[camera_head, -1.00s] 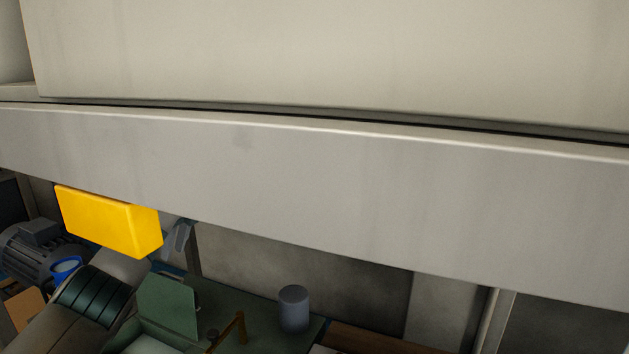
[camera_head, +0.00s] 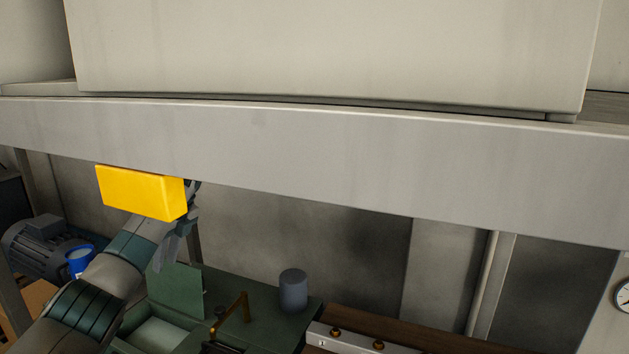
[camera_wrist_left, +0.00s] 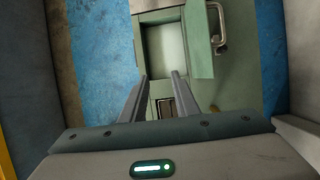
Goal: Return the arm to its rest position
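My left arm comes in from the lower left in the head view. My left gripper (camera_head: 174,243) hangs in front of the dark wall, above the green box, partly hidden by my own wrist. In the left wrist view its two fingers (camera_wrist_left: 160,95) are spread apart with nothing between them. Below them, some way off, is the green box (camera_wrist_left: 165,75) with its lid open and a pale inside. The green box (camera_head: 175,290) also shows in the head view with its lid raised. My right gripper is not in view.
A yellow block (camera_head: 140,192) appears near my left wrist, below a wide grey beam (camera_head: 320,150). A grey cylinder (camera_head: 293,290) stands on the green top. A clock (camera_head: 624,296) is at right.

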